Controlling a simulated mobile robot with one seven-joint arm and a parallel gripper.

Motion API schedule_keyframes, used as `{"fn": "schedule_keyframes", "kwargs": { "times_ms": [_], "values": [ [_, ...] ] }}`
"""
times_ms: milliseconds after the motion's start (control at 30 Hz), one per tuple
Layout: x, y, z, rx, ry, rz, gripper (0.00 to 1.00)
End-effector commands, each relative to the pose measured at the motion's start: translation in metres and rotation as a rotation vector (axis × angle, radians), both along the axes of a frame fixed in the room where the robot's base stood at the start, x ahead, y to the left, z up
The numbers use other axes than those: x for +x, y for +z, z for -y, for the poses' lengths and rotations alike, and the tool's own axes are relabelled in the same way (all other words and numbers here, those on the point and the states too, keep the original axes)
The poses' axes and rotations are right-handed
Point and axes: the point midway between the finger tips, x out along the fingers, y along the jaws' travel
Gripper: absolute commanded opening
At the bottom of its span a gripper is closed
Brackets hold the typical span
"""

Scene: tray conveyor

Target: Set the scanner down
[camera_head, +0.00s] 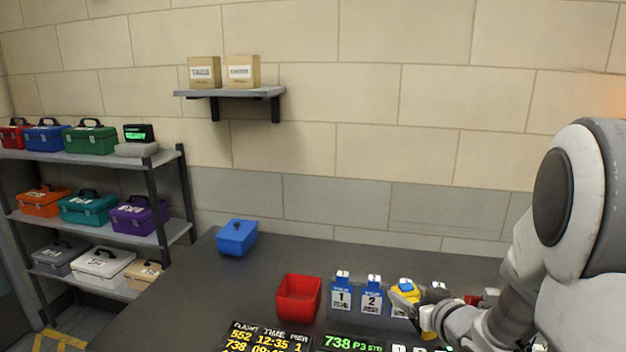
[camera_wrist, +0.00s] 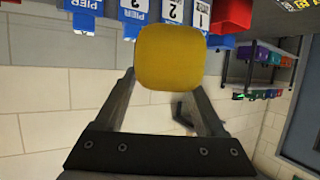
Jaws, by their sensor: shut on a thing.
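Blue-topped pier signs stand in a row, including sign 1 (camera_head: 341,297) and sign 2 (camera_head: 372,297). A red bin (camera_head: 298,300) stands left of them. A blue box (camera_head: 237,238) is at the back left of the dark counter (camera_head: 200,290). Display boards (camera_head: 262,338) are in front.

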Motion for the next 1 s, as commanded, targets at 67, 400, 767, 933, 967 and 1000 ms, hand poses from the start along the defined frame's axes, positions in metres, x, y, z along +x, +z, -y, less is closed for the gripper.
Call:
{"fn": "schedule_keyframes", "kwargs": {
  "times_ms": [67, 400, 767, 933, 967, 1000],
  "values": [
    [0.000, 0.005, -0.026, 0.000, 0.038, -0.002, 0.00],
    [-0.003, 0.003, -0.069, -0.005, 0.090, -0.008, 0.00],
    [0.016, -0.057, -0.077, -0.007, -0.059, -0.015, 0.00],
    [0.018, -0.086, -0.073, -0.006, -0.145, -0.012, 0.00],
    [0.018, -0.089, -0.072, -0.007, -0.157, -0.011, 0.00],
    [0.018, -0.094, -0.071, -0.006, -0.170, -0.011, 0.00]
  ]
}}
